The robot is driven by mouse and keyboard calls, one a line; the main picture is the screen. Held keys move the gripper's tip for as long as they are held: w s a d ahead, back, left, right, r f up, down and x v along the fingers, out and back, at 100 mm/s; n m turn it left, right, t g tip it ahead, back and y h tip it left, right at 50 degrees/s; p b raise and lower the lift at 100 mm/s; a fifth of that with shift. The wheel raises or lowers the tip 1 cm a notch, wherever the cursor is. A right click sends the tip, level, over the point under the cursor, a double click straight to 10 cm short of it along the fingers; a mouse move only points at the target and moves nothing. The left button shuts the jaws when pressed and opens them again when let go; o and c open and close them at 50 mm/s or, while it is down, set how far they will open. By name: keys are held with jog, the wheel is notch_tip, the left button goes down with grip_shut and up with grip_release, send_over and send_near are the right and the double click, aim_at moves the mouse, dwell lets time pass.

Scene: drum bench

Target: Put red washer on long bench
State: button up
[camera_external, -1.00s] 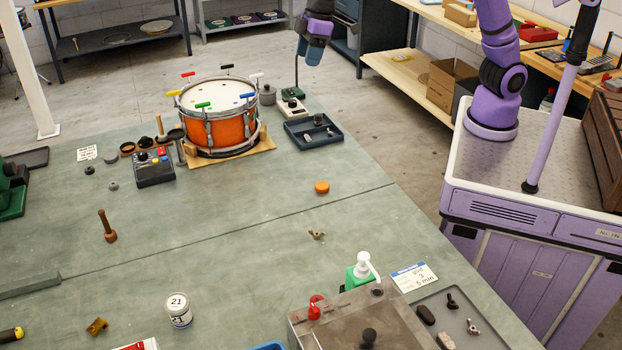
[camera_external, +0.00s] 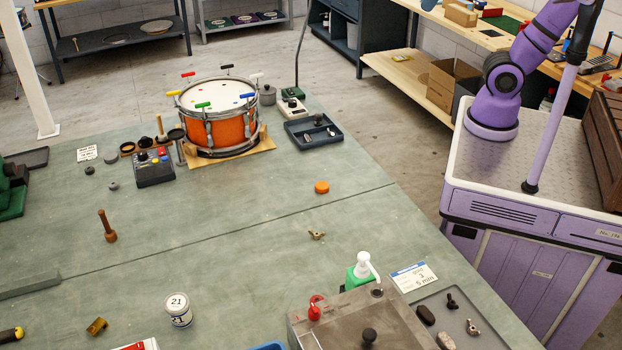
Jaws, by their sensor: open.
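I cannot make out a red washer for certain. A small round orange-red piece (camera_external: 321,187) lies alone on the green-grey bench top (camera_external: 250,215); it looks like a solid disc, and no hole shows. I cannot tell which surface is the long bench; a wooden bench (camera_external: 395,75) with a lower shelf runs along the back right. My arm (camera_external: 505,85) rises from the purple base at right and leaves the picture at the top. My gripper is out of view.
An orange drum (camera_external: 228,130) with coloured keys stands on a wooden board. A dark tray (camera_external: 313,132) sits beside it. The middle of the bench top is mostly clear.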

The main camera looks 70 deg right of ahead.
jog(key=shift+o, duration=0.8)
jog(key=s+d+f+m, duration=0.1)
jog(key=s+d+f, duration=0.2)
jog(key=s, duration=0.4)
jog(key=shift+d+f+h, duration=0.2)
jog(key=shift+f+h, duration=0.1)
jog(key=shift+f, duration=0.1)
